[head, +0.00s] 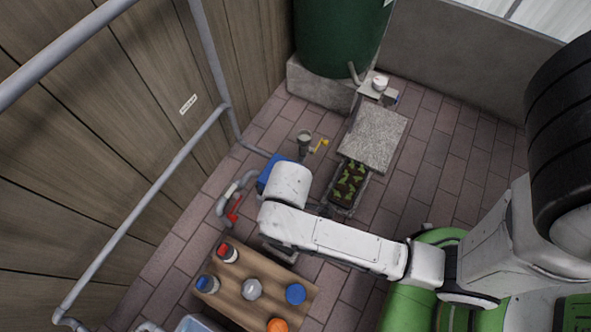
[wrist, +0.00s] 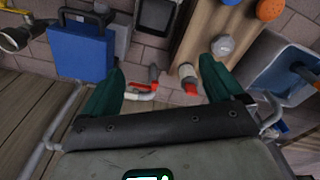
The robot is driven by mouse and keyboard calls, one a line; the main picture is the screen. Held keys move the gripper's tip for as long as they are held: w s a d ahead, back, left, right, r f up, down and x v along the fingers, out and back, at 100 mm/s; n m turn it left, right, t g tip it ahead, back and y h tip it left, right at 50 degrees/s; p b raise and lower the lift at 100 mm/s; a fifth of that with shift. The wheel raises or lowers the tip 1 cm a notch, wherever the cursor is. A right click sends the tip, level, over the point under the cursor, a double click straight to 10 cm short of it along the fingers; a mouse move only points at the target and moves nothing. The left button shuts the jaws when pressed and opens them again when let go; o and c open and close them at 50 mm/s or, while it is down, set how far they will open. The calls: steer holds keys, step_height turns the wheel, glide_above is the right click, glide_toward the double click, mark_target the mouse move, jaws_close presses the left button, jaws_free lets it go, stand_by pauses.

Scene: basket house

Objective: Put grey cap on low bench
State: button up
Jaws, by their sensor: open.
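The grey cap (head: 251,289) sits on a wooden plank surface (head: 232,277), among other caps and jars. It also shows in the wrist view (wrist: 222,46), at the upper right beyond my right finger. My gripper (wrist: 158,85) is open and empty, its green fingers wide apart above the paving, with the cap outside them. In the head view my arm hides the gripper. A pale speckled slab (head: 372,138) stands low on the paving and is bare. I cannot tell whether the low bench is the slab or the plank surface.
Blue (head: 296,293) and orange (head: 277,325) caps and red-topped (head: 228,252) and blue-topped (head: 207,284) jars share the planks. A planter (head: 348,186) adjoins the slab. A blue box (wrist: 82,48), pipe with red handle (head: 234,210) and wall railing stand near. Paving right of the slab is clear.

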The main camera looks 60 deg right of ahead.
steer(key=s+d+r+m, duration=0.5)
steer(key=d+r, duration=0.1)
stand_by(0.5)
